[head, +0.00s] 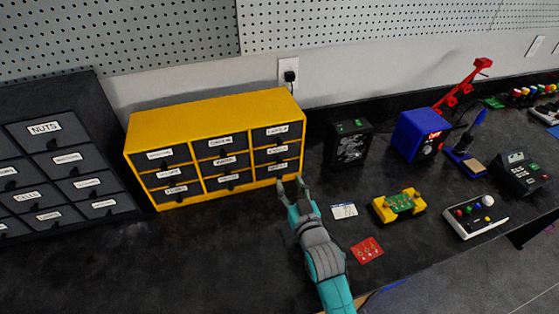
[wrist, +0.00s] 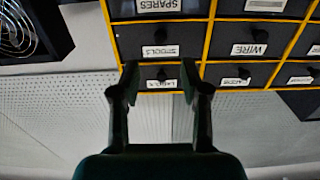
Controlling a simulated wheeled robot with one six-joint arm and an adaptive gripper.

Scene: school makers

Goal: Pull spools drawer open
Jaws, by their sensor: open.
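The yellow cabinet (head: 165,118) with dark drawers stands against the wall. Its spools drawer (head: 278,155) looks shut, in the middle row of the right column. In the wrist view, the spools drawer (wrist: 135,41) shows at the top, with its label and small dark handle (wrist: 160,36). My gripper (head: 291,184) is open and empty, just in front of the cabinet's lower right corner. In the wrist view, my gripper (wrist: 160,80) has its fingers apart, spanning the label of the neighbouring drawer (wrist: 160,76). The fingers are not around the spools handle; contact with the cabinet cannot be told.
A dark drawer cabinet (head: 80,135) stands left. A black box (head: 347,146) with a fan stands right of the yellow cabinet. A white card (head: 344,211), red board (head: 367,250) and yellow fixture (head: 400,205) lie right of my arm. The bench front-left is clear.

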